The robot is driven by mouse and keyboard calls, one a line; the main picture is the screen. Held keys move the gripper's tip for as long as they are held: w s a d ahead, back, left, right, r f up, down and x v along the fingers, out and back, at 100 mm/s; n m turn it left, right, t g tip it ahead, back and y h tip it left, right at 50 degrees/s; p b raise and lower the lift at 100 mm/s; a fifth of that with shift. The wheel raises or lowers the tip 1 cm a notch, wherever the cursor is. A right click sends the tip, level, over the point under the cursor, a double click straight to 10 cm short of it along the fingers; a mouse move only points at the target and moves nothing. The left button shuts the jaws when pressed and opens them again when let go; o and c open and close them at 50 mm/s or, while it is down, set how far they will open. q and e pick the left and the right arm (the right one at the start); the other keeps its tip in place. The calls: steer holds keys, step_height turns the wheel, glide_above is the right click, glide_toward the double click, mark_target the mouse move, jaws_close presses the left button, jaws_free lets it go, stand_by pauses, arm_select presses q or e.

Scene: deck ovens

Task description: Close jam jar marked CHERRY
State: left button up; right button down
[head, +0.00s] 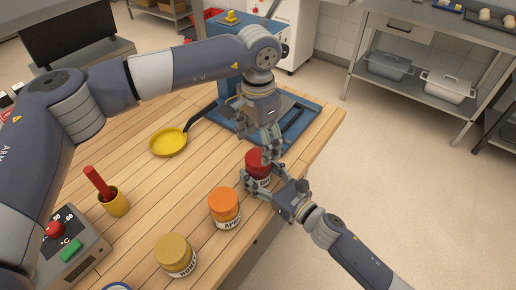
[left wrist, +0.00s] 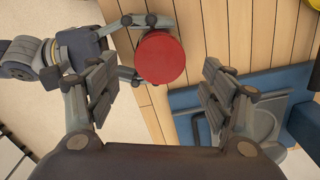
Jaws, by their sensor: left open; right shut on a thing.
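The jar with a red lid (head: 254,156) stands upright near the table's right edge. Its label is mostly hidden by fingers, so I cannot read CHERRY. The red lid (left wrist: 161,57) shows from above as a round disc; it sits on the jar top, but I cannot tell how tightly. My right gripper (head: 266,181) is shut around the jar's body below the lid, and it also shows in the left wrist view (left wrist: 134,46). My left gripper (head: 268,142) points down just above the lid. Its fingers (left wrist: 150,88) are spread open with nothing between them.
An orange-lidded jar (head: 224,203) and a yellow-lidded jar (head: 174,251) stand nearer on the wooden table (head: 200,170). A blue press-like machine (head: 300,118) stands behind. A yellow pan (head: 168,142), a yellow cup (head: 115,203) and a control box (head: 75,245) are at left.

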arm_select(q)
steer(key=shift+r, duration=0.4)
steer(key=shift+c, duration=0.4)
